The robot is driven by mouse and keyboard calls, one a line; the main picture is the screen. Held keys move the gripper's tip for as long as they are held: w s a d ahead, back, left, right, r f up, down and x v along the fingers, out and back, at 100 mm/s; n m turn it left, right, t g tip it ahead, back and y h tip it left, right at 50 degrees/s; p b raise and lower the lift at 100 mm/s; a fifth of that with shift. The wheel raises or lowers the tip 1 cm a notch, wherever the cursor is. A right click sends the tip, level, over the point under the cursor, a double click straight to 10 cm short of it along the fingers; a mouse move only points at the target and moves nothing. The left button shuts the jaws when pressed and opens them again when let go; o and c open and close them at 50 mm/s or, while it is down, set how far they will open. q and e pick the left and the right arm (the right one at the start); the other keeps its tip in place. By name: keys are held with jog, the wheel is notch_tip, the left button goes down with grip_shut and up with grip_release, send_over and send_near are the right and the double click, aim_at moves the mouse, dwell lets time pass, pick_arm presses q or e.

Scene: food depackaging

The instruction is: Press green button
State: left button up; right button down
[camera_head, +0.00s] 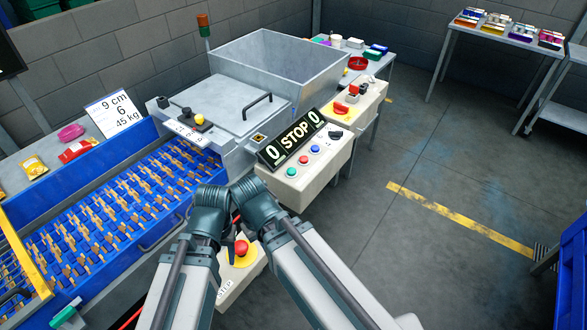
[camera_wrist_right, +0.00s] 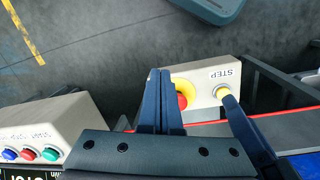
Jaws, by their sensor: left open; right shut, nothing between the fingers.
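The green button (camera_head: 291,171) is on the front control box, under the "0 STOP 0" display, at the end of a row with a red and a blue button. It also shows in the right wrist view (camera_wrist_right: 50,154), at the lower left, uncovered. My left gripper (camera_head: 231,243) is open over the STEP box, below and left of the green button. My right gripper (camera_wrist_right: 160,74) is shut and empty, to the right of the green button in the wrist view. In the head view its fingers are mostly hidden by the wrists.
The STEP box (camera_head: 233,285) carries a red mushroom button (camera_head: 241,247) on yellow, close to my grippers. A black knob (camera_head: 335,135) is on the control box (camera_head: 318,178). A blue conveyor (camera_head: 100,215) is at the left.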

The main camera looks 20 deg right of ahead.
jog(key=w+d+r+m+t+h+p, duration=0.1)
jog(key=w+d+r+m+t+p, duration=0.15)
jog(key=w+m, duration=0.3)
jog(key=w+d+r+m+t+h+p, duration=0.1)
jog(key=w+d+r+m+h+p, duration=0.15)
jog(key=w+r+m, duration=0.35)
notch_tip(320, 180, up, 6)
jog(key=m+t+h+p, duration=0.2)
jog(key=m+t+p, duration=0.1)
jog(key=m, duration=0.8)
send_over(289, 172)
jog(key=shift+f, duration=0.2)
jog(key=shift+f+n+b, duration=0.15)
jog(key=shift+n+b, duration=0.1)
jog(key=shift+b, duration=0.1)
notch_tip(289, 172, down, 9)
jog(key=b, duration=0.8)
jog(key=shift+r+b, duration=0.2)
jog(key=shift+b, duration=0.1)
jog(key=shift+f+b, duration=0.4)
